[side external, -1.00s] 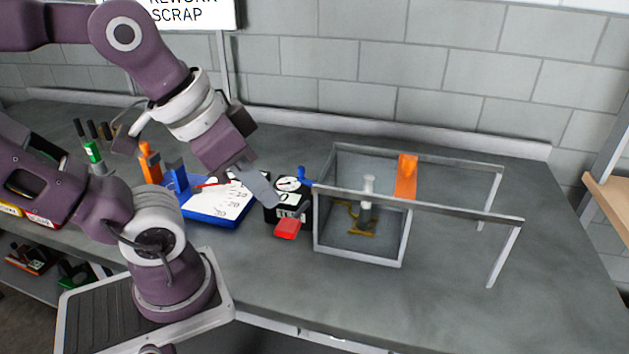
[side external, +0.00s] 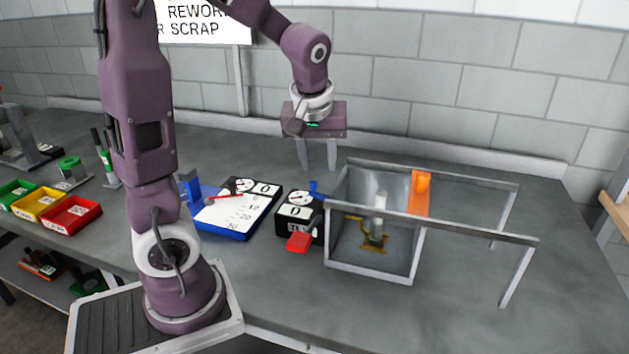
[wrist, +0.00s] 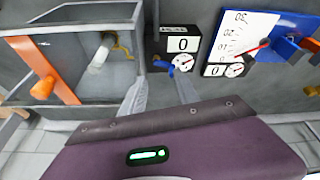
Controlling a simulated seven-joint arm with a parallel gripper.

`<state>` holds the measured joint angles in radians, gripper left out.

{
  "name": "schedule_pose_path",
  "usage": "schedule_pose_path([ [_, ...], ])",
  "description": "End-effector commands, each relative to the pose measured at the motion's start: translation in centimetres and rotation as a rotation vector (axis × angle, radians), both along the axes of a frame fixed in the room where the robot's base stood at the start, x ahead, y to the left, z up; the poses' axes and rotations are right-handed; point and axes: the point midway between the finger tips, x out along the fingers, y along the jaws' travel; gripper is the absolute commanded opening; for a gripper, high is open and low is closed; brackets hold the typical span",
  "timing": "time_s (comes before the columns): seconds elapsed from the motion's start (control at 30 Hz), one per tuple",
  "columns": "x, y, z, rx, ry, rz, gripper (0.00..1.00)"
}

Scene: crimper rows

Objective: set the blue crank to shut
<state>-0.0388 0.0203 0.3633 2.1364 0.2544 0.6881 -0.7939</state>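The blue crank (side external: 314,188) is a small blue lever at the back edge of a black box (side external: 290,227) with a dial, a 0 display and a red handle (side external: 299,242) in front. The blue crank also shows in the wrist view (wrist: 172,70). My gripper (side external: 318,168) points down just above the crank, its two grey fingers apart and empty. In the wrist view, the crank lies just beyond the gap between the fingertips (wrist: 160,80). No contact with it is visible. I cannot tell the crank's setting.
A grey open-framed bin (side external: 372,272) with an orange bracket (side external: 420,193) and a white-and-brass piece (side external: 379,215) stands close right. A blue board (side external: 228,232) with a scale and red pointer lies left. Red, yellow and green trays (side external: 72,214) sit far left. The right bench is clear.

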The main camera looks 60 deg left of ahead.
Motion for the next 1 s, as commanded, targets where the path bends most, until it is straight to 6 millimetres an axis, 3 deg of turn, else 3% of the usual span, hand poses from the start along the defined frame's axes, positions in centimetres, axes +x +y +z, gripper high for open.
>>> schedule_pose_path([
  [0.03,0.8,1.9,-1.2,0.021,0.017,0.08,0.37],
  [0.1,1.4,3.8,-2.2,0.043,0.02,0.162,0.37],
  [0.2,1.7,5.0,-3.3,0.057,0.022,0.208,0.37],
  [0.53,2.4,7.0,-8.6,0.055,0.023,0.209,0.37],
  [0.87,2.5,7.2,-9.3,0.055,0.019,0.206,0.37],
  [1.0,2.5,7.2,-9.3,0.055,0.019,0.206,0.1],
])
